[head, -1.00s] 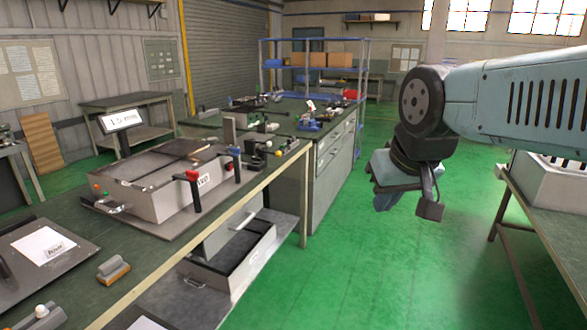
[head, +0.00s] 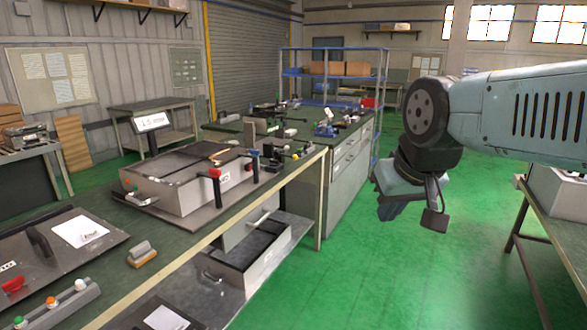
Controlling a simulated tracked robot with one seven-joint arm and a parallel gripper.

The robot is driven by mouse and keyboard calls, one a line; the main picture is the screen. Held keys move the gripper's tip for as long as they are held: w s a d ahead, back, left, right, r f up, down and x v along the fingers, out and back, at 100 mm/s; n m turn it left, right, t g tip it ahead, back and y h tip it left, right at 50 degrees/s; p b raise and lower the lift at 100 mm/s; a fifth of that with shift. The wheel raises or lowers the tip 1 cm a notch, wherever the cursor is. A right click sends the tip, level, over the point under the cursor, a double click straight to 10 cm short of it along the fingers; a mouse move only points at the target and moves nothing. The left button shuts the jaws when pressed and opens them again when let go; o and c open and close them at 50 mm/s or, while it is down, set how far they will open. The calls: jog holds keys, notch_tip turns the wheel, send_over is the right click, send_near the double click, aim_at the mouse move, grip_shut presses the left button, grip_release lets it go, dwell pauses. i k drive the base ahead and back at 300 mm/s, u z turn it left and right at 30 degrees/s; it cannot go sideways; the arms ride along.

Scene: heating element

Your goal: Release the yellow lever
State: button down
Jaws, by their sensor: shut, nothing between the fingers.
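A small yellowish knob (head: 295,157) shows at the far right end of the near bench, among dark fittings. It is too small to tell whether it is the yellow lever. On the grey box (head: 182,199) on this bench, one upright lever has a red handle (head: 215,174) and another a blue handle (head: 254,153). My gripper (head: 388,212) hangs on the right side of the head view, over the green floor. It is shut and empty, apart from the bench and all levers.
The near green bench (head: 115,238) runs along the left, with a lower shelf holding an open grey box (head: 255,262). A button strip (head: 60,305) lies at lower left. Another table (head: 555,216) stands at the right. The green floor (head: 345,285) between is clear.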

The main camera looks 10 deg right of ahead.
aim_at(288, 156)
jog(key=u, duration=0.05)
jog(key=i, duration=0.9)
jog(key=z, duration=0.05)
